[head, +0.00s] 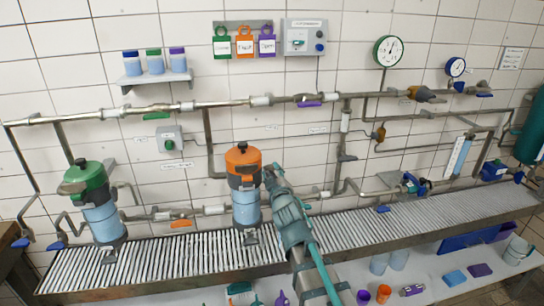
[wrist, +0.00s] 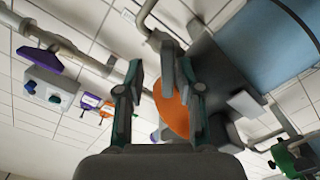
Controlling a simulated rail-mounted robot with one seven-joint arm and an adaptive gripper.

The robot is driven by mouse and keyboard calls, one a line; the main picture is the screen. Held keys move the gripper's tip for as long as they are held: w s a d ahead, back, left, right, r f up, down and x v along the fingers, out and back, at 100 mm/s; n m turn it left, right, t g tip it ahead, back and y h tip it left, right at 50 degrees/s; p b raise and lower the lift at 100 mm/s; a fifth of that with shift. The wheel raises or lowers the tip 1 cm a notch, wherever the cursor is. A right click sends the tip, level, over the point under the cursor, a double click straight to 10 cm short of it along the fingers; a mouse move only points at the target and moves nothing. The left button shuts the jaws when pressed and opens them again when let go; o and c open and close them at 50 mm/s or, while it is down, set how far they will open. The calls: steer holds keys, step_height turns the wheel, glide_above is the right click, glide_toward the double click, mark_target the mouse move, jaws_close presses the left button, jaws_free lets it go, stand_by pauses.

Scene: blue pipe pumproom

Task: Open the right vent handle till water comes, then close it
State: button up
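The right filter vessel has an orange lid (head: 243,158) and a clear body with blue water (head: 246,207). My gripper (head: 271,174) is at the right side of this lid, by its rim. In the wrist view my gripper's two fingers (wrist: 158,80) are spread apart. The orange lid (wrist: 172,112) shows behind and between them, with a dark grey part near the fingertips. I cannot tell whether that part is the vent handle, or whether a finger touches it. In the head view my gripper covers the place beside the lid. No running water is visible there.
A similar vessel with a green lid (head: 84,178) stands at the left. Pipes run along the tiled wall above the slatted drain (head: 170,262). An orange-handled valve (head: 181,223) sits between the vessels. Purple (head: 310,103) and green (head: 157,116) valve handles are on the upper pipe.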

mark_target(272, 173)
step_height(272, 173, up, 9)
stand_by(0.5)
steer(key=shift+a, duration=0.1)
